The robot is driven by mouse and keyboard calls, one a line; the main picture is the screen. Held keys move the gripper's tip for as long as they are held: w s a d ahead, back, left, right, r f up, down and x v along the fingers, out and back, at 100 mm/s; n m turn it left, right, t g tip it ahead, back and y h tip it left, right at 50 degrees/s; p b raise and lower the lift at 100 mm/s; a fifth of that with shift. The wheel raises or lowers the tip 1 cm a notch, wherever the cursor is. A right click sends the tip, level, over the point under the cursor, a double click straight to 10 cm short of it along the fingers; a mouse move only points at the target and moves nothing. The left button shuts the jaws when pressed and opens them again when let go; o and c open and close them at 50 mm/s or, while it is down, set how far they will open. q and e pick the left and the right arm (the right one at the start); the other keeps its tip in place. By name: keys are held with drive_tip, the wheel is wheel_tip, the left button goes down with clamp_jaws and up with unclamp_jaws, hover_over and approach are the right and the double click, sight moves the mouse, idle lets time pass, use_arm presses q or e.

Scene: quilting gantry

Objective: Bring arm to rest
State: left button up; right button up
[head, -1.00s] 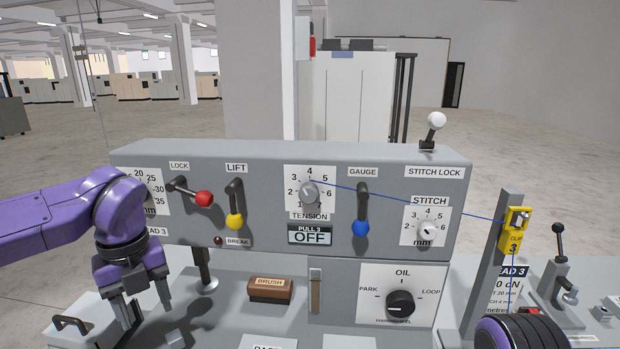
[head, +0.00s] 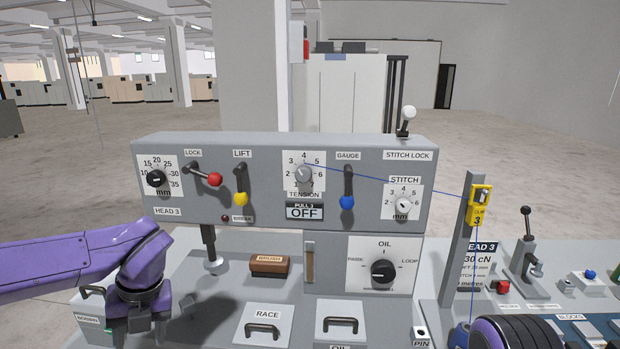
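My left gripper (head: 140,325) is at the lower left in the head view, pointing down in front of the grey machine head (head: 330,215). It is beside the box marked BOBBIN (head: 90,318). Its fingertips are low in the picture, and I cannot tell whether they are apart or hold anything. At the lower right, a purple and black rounded part (head: 505,333) shows, which looks like part of my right arm. The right gripper's fingers do not show.
The panel carries a red LOCK lever (head: 214,180), yellow LIFT lever (head: 240,198), blue GAUGE lever (head: 347,201) and OIL knob (head: 383,273). A brown brush (head: 269,265) lies on the deck. A blue thread runs to the yellow clip (head: 480,205). RACE cover (head: 263,328) has a handle.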

use_arm(q)
drive_tip(key=s+a+f+m+t+y, duration=0.1)
drive_tip(key=s+f+m+t+y, duration=0.1)
drive_tip(key=f+m, duration=0.6)
drive_tip(key=s+a+f+m+t+y+b, duration=0.1)
drive_tip(key=s+f+m+y, duration=0.3)
drive_tip(key=f, duration=0.6)
drive_tip(key=s+a+f+m+t, duration=0.1)
drive_tip(key=a+f+m+t, duration=0.1)
drive_tip(key=f+m, duration=0.6)
drive_tip(key=s+d+f+m+h, duration=0.1)
drive_tip(key=s+f+m+h, duration=0.1)
drive_tip(key=s+f+m, duration=0.3)
drive_tip(key=s+d+f+m+g+h+b, duration=0.1)
drive_tip(key=s+d+f+m+h, duration=0.1)
drive_tip(key=s+f+m, duration=0.4)
drive_tip(key=s+m+h, duration=0.1)
drive_tip(key=s+m, duration=0.3)
drive_tip(key=s, duration=0.3)
drive_tip(key=shift+s+d+g+h, duration=0.2)
drive_tip(key=shift+d+g+h, duration=0.1)
